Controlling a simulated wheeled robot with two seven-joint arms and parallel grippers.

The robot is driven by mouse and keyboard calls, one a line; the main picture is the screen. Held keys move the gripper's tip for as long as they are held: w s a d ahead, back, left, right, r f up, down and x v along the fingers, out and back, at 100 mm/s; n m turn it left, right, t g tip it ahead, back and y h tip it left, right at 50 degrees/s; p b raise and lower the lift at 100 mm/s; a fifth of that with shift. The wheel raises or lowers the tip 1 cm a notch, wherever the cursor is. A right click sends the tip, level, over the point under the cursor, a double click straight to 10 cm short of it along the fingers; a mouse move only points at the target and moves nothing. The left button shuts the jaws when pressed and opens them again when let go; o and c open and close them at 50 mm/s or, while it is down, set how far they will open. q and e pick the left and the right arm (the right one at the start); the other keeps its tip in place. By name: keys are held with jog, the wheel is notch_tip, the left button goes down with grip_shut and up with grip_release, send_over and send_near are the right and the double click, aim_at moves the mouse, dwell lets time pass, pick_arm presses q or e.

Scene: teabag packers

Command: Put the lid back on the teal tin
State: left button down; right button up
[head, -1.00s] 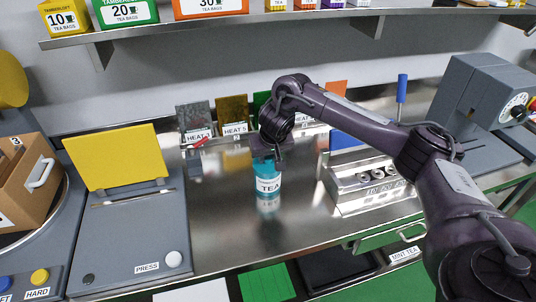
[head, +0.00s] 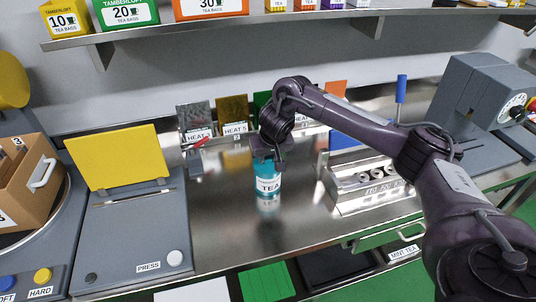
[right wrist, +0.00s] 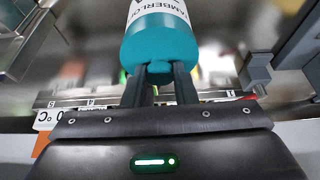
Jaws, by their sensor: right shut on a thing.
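The teal tin (head: 268,184) stands upright on the steel counter, its white label reading TEA. My right gripper (head: 268,157) is directly above it, pointing down, and hides its top in the head view. In the right wrist view my right gripper (right wrist: 159,78) is shut on the small round knob of the teal lid (right wrist: 158,50). The lid is in line with the tin (right wrist: 160,12). I see no clear gap between lid and tin, but cannot tell whether the lid is fully seated. My left gripper is not in view.
A press with a yellow plate (head: 116,157) stands to the left, beside a cardboard box (head: 30,180). A steel block with round holes (head: 368,183) stands close to the right. Coloured HEAT cards (head: 234,115) stand behind. The counter in front of the tin is clear.

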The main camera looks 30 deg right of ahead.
dwell(0.3)
jog(key=o, duration=1.5)
notch_tip(320, 180, up, 7)
jog(key=p, duration=0.8)
jog(key=shift+p, duration=0.35)
grip_shut()
jog(key=shift+f, duration=0.35)
dwell(0.9)
